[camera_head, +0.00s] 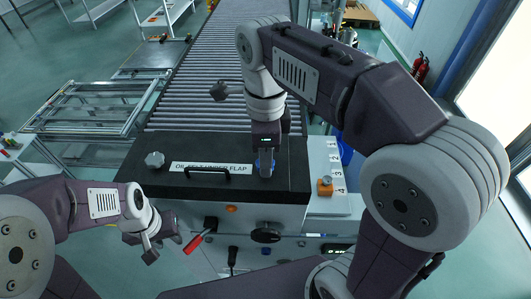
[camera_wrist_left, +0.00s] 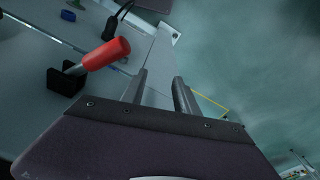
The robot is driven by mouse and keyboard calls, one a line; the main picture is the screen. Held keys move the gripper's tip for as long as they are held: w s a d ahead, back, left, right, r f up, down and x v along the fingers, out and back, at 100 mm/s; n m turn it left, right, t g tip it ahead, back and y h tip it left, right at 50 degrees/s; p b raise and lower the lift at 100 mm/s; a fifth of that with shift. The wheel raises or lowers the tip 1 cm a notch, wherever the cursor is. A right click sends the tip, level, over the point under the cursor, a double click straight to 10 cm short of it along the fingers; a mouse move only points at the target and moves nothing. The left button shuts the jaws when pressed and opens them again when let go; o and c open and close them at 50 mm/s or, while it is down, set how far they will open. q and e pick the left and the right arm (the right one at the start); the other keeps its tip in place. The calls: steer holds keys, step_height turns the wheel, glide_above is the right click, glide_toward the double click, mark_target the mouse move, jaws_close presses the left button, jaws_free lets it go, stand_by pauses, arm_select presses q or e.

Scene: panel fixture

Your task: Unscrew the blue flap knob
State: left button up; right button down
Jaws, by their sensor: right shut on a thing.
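The blue flap knob (camera_head: 258,163) is on the right part of the black flap (camera_head: 225,148) in the head view. Only slivers of blue show beside my right gripper (camera_head: 265,170). That gripper points down from above and is shut on the knob, hiding most of it. A grey knob (camera_head: 154,160) stands at the flap's left end. My left gripper (camera_head: 163,247) is low in front of the panel, open and empty; its two fingers stand apart in the left wrist view (camera_wrist_left: 161,92).
A red-handled lever (camera_head: 197,241) is close to my left gripper and also shows in the left wrist view (camera_wrist_left: 107,54). A black handle (camera_head: 207,171) and a black handwheel (camera_head: 265,235) stick out. An orange part (camera_head: 325,186) sits on the numbered strip. A roller conveyor (camera_head: 210,75) runs behind.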

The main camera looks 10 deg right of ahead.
steer(key=n+p, duration=0.1)
steer(key=n, duration=0.3)
steer(key=shift+n, duration=0.3)
steer(key=n+p, duration=0.1)
steer(key=n, duration=0.2)
steer(key=shift+n, duration=0.4)
steer(key=n+p, duration=0.1)
steer(key=n, duration=0.3)
steer(key=n+p, duration=0.1)
steer(key=n, duration=0.4)
steer(key=n+p, duration=0.1)
steer(key=n, duration=0.3)
steer(key=shift+n, duration=0.3)
steer(key=n, duration=0.4)
steer(key=shift+p, duration=0.3)
steer(key=n, duration=0.5)
steer(key=shift+p, duration=0.35)
steer(key=n, duration=0.4)
steer(key=shift+n, duration=0.3)
